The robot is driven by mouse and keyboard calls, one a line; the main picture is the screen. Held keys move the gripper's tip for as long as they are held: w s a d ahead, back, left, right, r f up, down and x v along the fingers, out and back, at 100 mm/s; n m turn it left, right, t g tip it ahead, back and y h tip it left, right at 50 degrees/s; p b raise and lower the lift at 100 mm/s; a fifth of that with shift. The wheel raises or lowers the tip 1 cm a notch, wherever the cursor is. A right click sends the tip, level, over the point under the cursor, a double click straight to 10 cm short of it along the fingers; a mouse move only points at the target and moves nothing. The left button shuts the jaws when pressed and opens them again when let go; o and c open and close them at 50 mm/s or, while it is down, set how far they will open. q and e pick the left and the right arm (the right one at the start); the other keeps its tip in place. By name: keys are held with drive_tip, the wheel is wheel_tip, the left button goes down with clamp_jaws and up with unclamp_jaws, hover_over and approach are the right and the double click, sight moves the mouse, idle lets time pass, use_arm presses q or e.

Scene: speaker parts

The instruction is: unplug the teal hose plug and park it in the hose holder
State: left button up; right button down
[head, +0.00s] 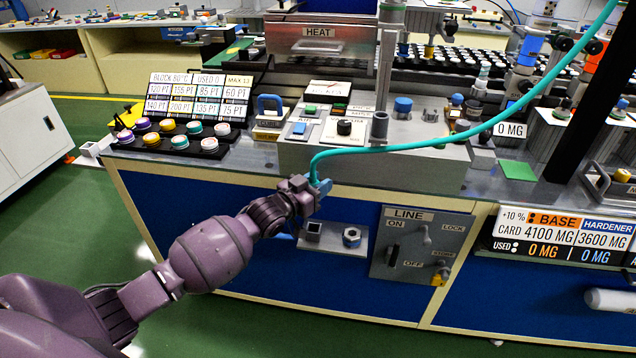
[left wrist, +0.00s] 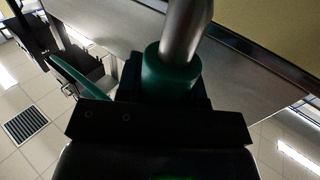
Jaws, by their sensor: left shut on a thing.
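The teal hose (head: 420,144) comes down from the upper right, crosses above the bench and ends at my left gripper (head: 318,188). My left gripper is in front of the bench's front edge and shut on the hose plug. In the left wrist view the plug (left wrist: 170,72) shows as a teal collar with a grey metal shaft, between dark fingers. In the head view the fingers mostly hide the plug. A grey plate with a square socket (head: 312,229) and a hex fitting (head: 351,237) is on the blue front panel just below the gripper; I cannot tell which is the hose holder. My right gripper is not in view.
A LINE switch panel (head: 418,250) is right of the grey plate. On the bench top are a control box (head: 345,127) with knobs, a blue-handled block (head: 270,112) and a rack of coloured caps (head: 172,135).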

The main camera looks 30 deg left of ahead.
use_arm(q)
drive_tip(key=shift+f+b, duration=1.25)
drive_tip(key=shift+f, duration=1.6)
